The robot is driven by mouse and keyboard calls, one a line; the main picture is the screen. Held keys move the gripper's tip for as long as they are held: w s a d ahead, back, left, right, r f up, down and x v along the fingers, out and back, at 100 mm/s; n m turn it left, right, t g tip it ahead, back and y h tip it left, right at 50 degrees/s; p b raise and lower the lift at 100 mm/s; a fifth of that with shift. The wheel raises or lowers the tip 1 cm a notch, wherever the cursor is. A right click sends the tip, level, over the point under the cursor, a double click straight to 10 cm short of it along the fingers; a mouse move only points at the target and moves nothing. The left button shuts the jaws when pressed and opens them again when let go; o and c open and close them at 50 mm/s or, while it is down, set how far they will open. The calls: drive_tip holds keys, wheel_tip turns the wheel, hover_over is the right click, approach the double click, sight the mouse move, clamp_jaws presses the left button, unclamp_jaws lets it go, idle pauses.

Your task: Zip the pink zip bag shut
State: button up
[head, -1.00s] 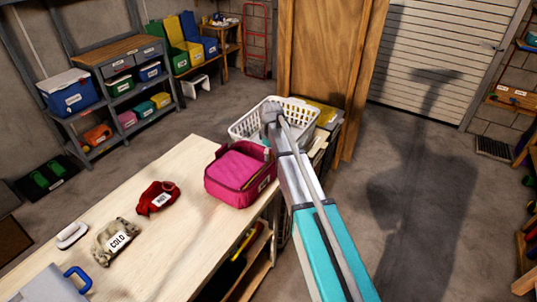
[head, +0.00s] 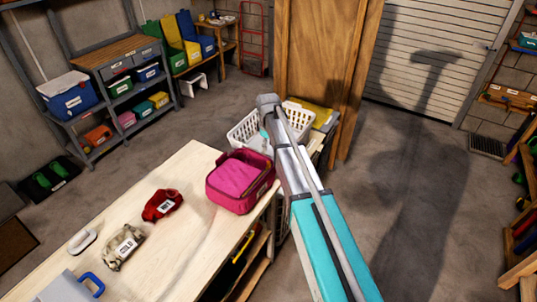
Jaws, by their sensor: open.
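The pink zip bag (head: 240,182) stands on the far right end of the wooden workbench (head: 170,222). It is a boxy bag with a darker rim around a bright pink top and a pale label on its side. The zip and its pull are too small to make out. My arm comes up from the bottom right and bends just beyond the bag. Its teal and grey far part drops behind the bag's back edge, over the white basket (head: 299,117). My gripper's fingers are hidden there.
A red pouch, a camouflage pouch (head: 123,247) marked COLD, a white-handled brush (head: 82,241) and a grey case with a blue handle (head: 75,287) lie on the bench. A wooden panel stands behind the basket.

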sight(268, 161)
wheel_tip(268, 161, up, 5)
drive_tip(key=p, duration=0.3)
drive_tip(key=shift+f, duration=0.2)
drive_tip(key=shift+f, duration=0.1)
wheel_tip(268, 161, down, 14)
drive_tip(key=b, duration=1.3)
drive_tip(key=shift+r+b, duration=0.2)
drive_tip(key=shift+b, duration=0.1)
idle(0.4)
clamp_jaws()
